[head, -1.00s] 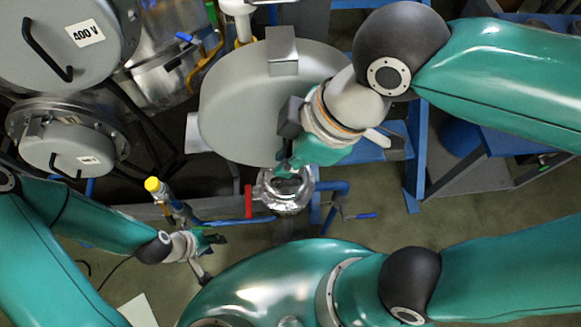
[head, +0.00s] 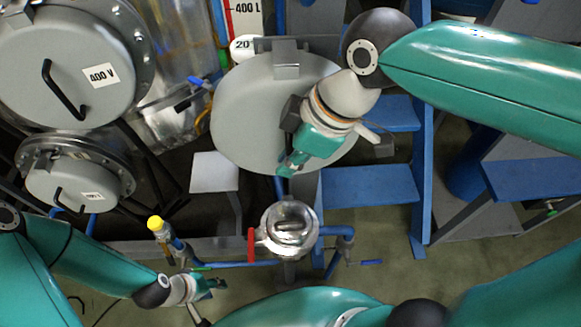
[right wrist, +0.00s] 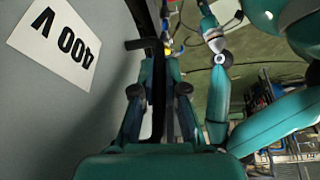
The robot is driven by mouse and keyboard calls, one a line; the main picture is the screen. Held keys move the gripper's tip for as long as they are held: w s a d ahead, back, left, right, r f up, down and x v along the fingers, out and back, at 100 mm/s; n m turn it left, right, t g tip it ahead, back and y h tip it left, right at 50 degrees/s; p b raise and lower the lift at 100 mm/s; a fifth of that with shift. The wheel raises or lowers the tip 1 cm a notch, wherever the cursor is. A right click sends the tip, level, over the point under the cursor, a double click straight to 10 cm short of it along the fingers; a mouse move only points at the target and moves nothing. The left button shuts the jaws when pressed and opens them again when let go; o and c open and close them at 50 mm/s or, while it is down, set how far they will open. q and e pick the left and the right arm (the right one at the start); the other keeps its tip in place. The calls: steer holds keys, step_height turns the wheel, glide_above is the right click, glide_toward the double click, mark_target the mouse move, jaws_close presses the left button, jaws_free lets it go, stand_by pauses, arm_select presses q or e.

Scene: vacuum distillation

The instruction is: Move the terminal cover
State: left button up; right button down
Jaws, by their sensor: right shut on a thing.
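The terminal cover (head: 245,115) is a large grey disc with a square bracket at its upper edge. It is in the middle of the head view. My right gripper (head: 290,168) overlaps its lower right part. In the right wrist view the cover's grey face with a "400 V" label (right wrist: 53,42) fills the left side. There my right gripper (right wrist: 160,85) is shut on the cover's black handle (right wrist: 140,44). No label shows on the disc in the head view. My left gripper (head: 212,287) is low at left, clear of the cover; its finger gap is too small to judge.
A large "400 V" cover (head: 55,85) and a smaller labelled one (head: 70,185) stand at the left. A metal round fitting with a red handle (head: 290,228) is below the held cover. A yellow-capped valve (head: 155,223) is near my left arm. Blue steps (head: 370,187) stand at right.

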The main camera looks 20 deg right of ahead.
steer(key=shift+w+d, duration=0.25)
steer(key=shift+w, duration=0.6)
steer(key=shift+w+d, duration=0.25)
steer(key=shift+w, duration=0.55)
steer(key=shift+f+b, duration=1)
steer(key=shift+f, duration=0.3)
steer(key=c, duration=1.1)
jaws_free()
steer(key=shift+c, duration=0.2)
steer(key=shift+f, duration=0.1)
